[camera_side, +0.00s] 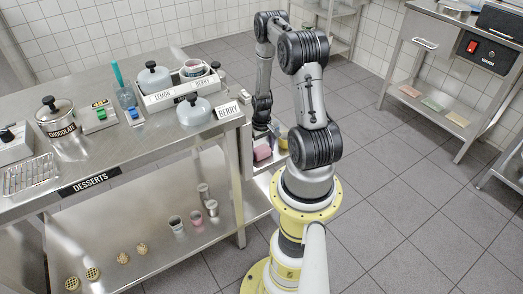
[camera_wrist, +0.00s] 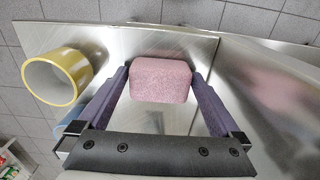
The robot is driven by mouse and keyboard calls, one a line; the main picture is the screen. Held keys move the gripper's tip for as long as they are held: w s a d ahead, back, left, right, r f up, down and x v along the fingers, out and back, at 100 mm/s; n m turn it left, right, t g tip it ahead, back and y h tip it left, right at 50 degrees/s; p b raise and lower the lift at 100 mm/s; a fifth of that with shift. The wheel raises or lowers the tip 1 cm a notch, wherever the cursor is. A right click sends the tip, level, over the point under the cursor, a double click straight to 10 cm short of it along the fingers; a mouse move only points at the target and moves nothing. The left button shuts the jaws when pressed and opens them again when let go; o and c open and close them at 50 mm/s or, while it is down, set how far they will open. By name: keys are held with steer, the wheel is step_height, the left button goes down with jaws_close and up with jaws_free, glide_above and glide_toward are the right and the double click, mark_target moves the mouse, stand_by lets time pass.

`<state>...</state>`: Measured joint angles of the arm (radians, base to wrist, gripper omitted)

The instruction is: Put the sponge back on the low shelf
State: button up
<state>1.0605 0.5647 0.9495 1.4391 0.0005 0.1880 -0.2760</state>
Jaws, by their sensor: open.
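The pink sponge (camera_wrist: 161,80) rests on a metal surface in the wrist view. In the side view the sponge (camera_side: 263,153) shows small and partly hidden beside the right end of the desserts table. My gripper (camera_wrist: 160,88) is open, with one purple finger on each side of the sponge. Whether the fingers touch it I cannot tell. In the side view my gripper (camera_side: 262,132) points down just above the sponge, its fingers hard to make out. Which shelf is the low shelf I cannot tell; the table's lower shelf (camera_side: 150,225) is in view.
A hollow yellow cup-like item (camera_wrist: 57,77) stands left of the sponge, close to my left finger, with a blue item (camera_wrist: 72,129) near it. The desserts table (camera_side: 150,150) holds pots and labelled boxes. A side bench (camera_side: 440,100) at right has coloured pads on its lower shelf.

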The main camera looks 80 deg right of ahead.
step_height(320, 180, up, 12)
steer(key=shift+r, duration=0.15)
stand_by(0.3)
stand_by(0.4)
step_height(320, 180, up, 9)
steer(key=h, duration=0.2)
glide_above(261, 149)
steer(key=w+d, duration=0.2)
step_height(261, 149, up, 5)
steer(key=w, duration=0.2)
steer(key=w+a+r+n+t, duration=0.1)
steer(key=w+a+r, duration=0.25)
steer(key=r, duration=0.25)
steer(key=w+a+r+t, duration=0.2)
steer(key=a+r, duration=0.3)
steer(key=r, duration=0.1)
steer(key=s+a+r+n+t, duration=0.1)
steer(key=a+r+n, duration=0.15)
steer(key=a, duration=0.55)
steer(key=s+a+r+n+t, duration=0.1)
steer(key=a+r, duration=0.2)
steer(key=a, duration=0.4)
steer(key=s+a+n+y, duration=0.2)
steer(key=s+a+n, duration=0.2)
steer(key=s+a, duration=0.5)
steer(key=shift+s+a+f+t, duration=0.2)
steer(key=shift+a+t, duration=0.1)
steer(key=shift+a, duration=0.45)
